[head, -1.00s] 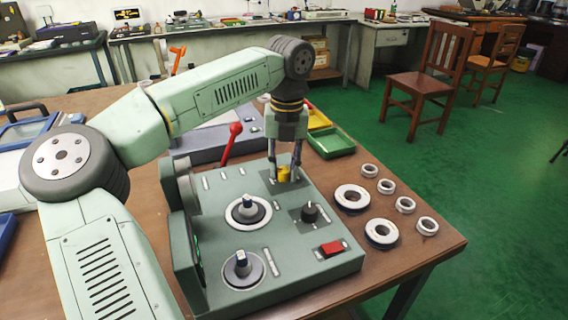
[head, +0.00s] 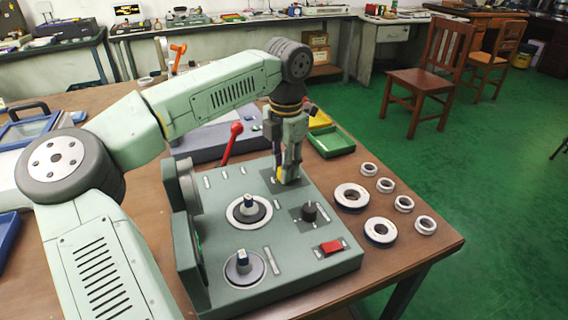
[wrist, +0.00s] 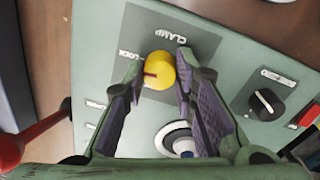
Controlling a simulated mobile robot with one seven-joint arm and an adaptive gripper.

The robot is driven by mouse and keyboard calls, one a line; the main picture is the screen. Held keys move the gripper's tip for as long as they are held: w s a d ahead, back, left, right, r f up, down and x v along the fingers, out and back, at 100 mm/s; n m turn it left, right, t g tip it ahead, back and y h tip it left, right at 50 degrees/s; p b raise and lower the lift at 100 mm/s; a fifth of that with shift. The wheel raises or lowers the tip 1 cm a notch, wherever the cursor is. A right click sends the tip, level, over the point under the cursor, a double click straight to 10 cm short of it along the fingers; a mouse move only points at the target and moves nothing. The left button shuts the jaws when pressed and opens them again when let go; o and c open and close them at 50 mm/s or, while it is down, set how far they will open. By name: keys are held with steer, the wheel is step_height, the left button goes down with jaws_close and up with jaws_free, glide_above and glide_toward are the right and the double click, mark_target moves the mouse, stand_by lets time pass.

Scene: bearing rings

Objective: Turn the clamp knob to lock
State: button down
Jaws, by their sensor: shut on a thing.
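The yellow clamp knob (wrist: 160,66) sits on a dark plate (wrist: 205,45) marked CLAMP and LOCK on the green panel. Its dark red mark lies on the side toward the word LOCK in the wrist view. My gripper (wrist: 156,72) points down with one finger on each side of the knob, shut on it. In the head view my gripper (head: 288,178) stands over the rear right part of the panel (head: 215,205), and its finger hides most of the knob (head: 279,174).
A black knob (head: 309,211) and a red switch (head: 331,247) sit to the right on the panel. Two round fixtures (head: 249,211) (head: 243,265) are in front. A red-handled lever (head: 233,142) rises behind. Several metal rings (head: 351,196) lie on the table at right.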

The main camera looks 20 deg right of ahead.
steer(key=shift+m, duration=0.6)
steer(key=c, duration=1.3)
jaws_free()
step_height(320, 180, up, 12)
steer(key=shift+s, duration=0.25)
steer(key=shift+d, duration=0.1)
